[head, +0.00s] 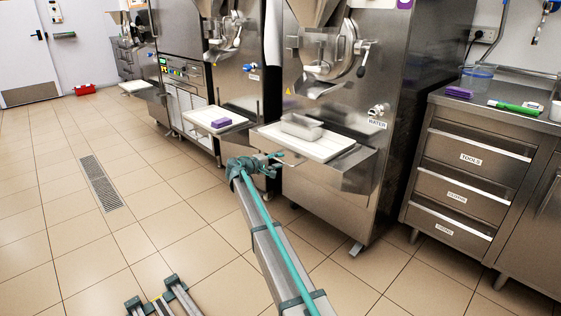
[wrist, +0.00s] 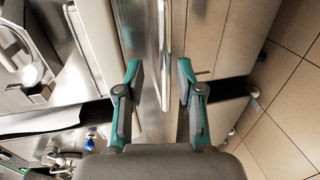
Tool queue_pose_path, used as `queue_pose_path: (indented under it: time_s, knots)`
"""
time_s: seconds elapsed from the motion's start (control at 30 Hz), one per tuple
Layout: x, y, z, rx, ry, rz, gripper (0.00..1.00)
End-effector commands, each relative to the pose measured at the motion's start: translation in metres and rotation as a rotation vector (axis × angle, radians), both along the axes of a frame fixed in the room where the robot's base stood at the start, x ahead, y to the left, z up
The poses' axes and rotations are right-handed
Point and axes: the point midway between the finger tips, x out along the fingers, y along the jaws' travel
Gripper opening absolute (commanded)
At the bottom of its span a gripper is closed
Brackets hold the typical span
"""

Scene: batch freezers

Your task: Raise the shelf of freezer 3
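The nearest freezer (head: 340,175) is a tall steel machine; I see no number on it. Its shelf (head: 345,172) stands out level from the front, below the spout. On it lie a white board (head: 325,149) and an empty-looking metal pan (head: 301,127). My gripper (head: 280,160) is at the shelf's front left edge in the head view. In the wrist view my gripper (wrist: 158,72) is open, fingers apart. A thin bright metal bar (wrist: 168,35) runs just beyond the fingertips, in line with the gap. I cannot tell whether the fingers touch anything.
A second freezer (head: 235,85) to the left has a shelf with a white board and a purple sponge (head: 221,122). A drawer counter (head: 465,175) stands at the right. A floor drain (head: 100,182) lies at the left; the tiled floor there is clear.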

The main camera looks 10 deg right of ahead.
Motion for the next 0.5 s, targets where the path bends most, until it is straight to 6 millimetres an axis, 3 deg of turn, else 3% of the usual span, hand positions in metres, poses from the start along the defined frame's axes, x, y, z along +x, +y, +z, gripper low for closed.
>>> queue_pose_path:
  time_s: [0.3, 0.5]
  knots:
    - [-0.036, 0.050, 0.013, -0.001, -0.001, 0.002, 0.37]
    - [-0.050, 0.071, 0.019, -0.002, -0.001, 0.001, 0.37]
